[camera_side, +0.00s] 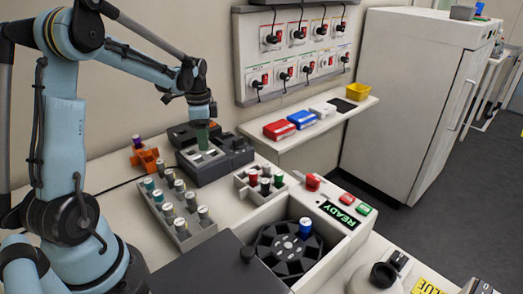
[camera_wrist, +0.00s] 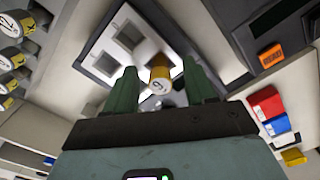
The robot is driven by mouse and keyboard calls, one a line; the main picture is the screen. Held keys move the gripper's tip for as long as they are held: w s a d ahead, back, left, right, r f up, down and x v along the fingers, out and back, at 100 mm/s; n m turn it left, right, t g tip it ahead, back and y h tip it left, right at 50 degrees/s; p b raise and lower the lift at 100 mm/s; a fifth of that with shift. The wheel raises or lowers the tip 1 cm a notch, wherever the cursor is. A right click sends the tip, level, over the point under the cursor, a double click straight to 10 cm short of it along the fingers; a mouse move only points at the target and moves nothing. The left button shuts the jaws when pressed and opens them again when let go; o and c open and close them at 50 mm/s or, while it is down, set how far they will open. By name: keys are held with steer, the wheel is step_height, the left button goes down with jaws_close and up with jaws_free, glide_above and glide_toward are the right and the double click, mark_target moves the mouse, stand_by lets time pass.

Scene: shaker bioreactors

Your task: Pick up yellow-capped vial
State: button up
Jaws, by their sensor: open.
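In the wrist view, the yellow-capped vial (camera_wrist: 160,77) sits at a pale block with square wells (camera_wrist: 128,37), its numbered end facing the camera. My gripper (camera_wrist: 160,70) is open, with one green finger on each side of the vial. I cannot tell whether either finger touches it. In the side view, my gripper (camera_side: 202,135) points down close above the same block (camera_side: 203,156) on a dark device. The yellow cap cannot be made out there.
A long rack (camera_side: 178,219) of several vials stands left of the device, with a smaller rack (camera_side: 259,185) to its right. An orange holder (camera_side: 147,160) is behind. A round rotor (camera_side: 290,248) sits in an open well in front. Red and blue boxes line a shelf.

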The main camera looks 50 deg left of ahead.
steer(key=shift+c, duration=0.3)
steer(key=c, duration=0.8)
steer(key=shift+c, duration=0.2)
steer(key=shift+r, duration=0.15)
steer(key=shift+r, duration=0.6)
steer(key=d+r, duration=0.9)
steer(key=d, duration=0.2)
steer(key=shift+d+r, duration=0.25)
steer(key=shift+d, duration=0.1)
steer(key=shift+w, duration=0.1)
